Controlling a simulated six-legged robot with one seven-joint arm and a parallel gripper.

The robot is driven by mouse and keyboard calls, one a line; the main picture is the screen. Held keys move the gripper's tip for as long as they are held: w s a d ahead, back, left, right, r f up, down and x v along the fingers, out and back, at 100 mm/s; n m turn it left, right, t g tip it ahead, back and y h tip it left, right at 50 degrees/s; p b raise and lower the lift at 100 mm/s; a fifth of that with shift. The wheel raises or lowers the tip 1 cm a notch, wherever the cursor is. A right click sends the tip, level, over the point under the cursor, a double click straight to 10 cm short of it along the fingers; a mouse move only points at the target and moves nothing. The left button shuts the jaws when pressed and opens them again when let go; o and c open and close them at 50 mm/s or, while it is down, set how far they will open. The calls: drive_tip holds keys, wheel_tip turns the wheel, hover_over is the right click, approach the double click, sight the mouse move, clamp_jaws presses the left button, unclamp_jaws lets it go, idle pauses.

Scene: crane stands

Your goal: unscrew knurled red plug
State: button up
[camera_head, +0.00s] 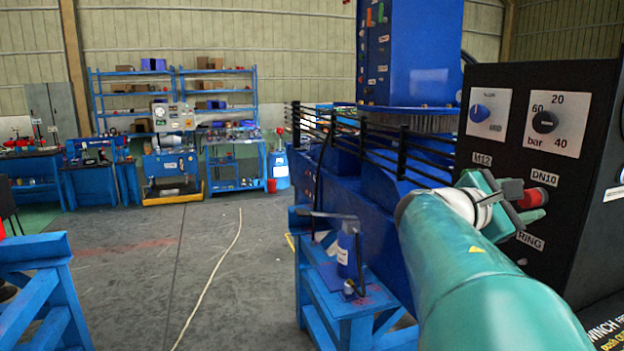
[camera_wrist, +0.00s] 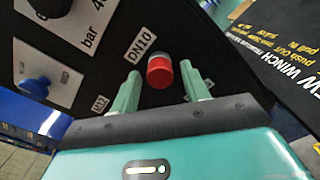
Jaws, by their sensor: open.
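The red plug (camera_wrist: 159,73) sticks out of the black panel just below the DN10 label in the wrist view. My gripper (camera_wrist: 160,92) is open, with one green finger on each side of the plug and gaps to both. I cannot tell how deep the fingertips reach along it. In the head view the red plug (camera_head: 533,198) shows beside my gripper (camera_head: 525,205), whose arm comes in from the lower right.
The black panel (camera_head: 510,110) carries a blue knob (camera_head: 480,112), a black bar dial (camera_head: 545,121) and labels M12, DN10 and RING. A blue machine with black rails (camera_head: 350,190) stands left of it. The floor (camera_head: 215,260) farther left is mostly clear, with a cable on it.

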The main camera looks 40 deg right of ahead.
drive_tip(key=m, duration=1)
idle(0.3)
clamp_jaws()
idle(0.4)
drive_tip(key=n, duration=0.4)
drive_tip(key=shift+a+n, duration=0.1)
drive_tip(key=shift+n, duration=0.3)
